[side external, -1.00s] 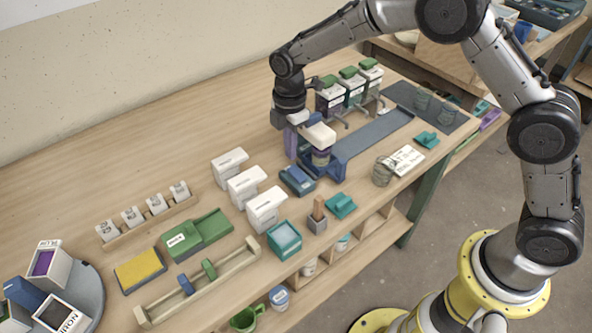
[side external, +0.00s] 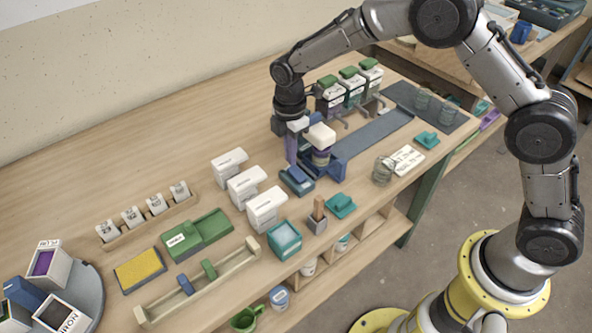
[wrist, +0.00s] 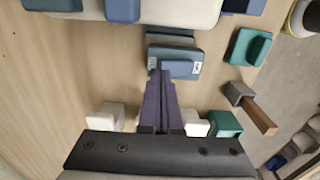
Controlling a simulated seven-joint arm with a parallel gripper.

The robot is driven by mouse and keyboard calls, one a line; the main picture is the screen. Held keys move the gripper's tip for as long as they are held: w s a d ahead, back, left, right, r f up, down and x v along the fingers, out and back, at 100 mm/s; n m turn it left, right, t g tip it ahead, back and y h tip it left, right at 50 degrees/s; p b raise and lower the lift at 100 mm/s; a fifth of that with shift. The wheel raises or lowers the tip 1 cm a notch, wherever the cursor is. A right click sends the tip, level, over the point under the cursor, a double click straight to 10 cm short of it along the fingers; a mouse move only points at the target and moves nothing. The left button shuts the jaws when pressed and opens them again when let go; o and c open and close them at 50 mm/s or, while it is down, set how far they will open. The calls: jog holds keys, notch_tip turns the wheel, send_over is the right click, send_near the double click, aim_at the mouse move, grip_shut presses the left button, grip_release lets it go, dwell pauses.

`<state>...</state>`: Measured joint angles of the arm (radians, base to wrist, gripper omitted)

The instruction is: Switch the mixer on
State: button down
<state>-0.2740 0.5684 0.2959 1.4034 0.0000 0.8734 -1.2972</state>
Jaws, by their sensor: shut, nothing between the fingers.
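The mixer (side external: 320,136) has a white head over a purple-banded vessel on a blue base. Beside it on the table, to the left, is a blue switch box (side external: 296,183) with a raised blue rocker on top. My gripper (side external: 291,162) has purple fingers pointing down just behind the box. The wrist view shows my gripper (wrist: 158,72) shut and empty, its tips overlapping the box's left end. I cannot tell whether they touch it.
White lidded containers (side external: 246,184) stand in a row to the left. A teal block (side external: 341,205) and a grey holder (side external: 317,222) sit near the front edge. White-and-green dispensers (side external: 351,86) stand behind the mixer. The table behind my gripper is clear.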

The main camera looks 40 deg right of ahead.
jog(key=shift+f, duration=0.95)
jog(key=shift+r, duration=3.6)
jog(key=shift+d, duration=0.1)
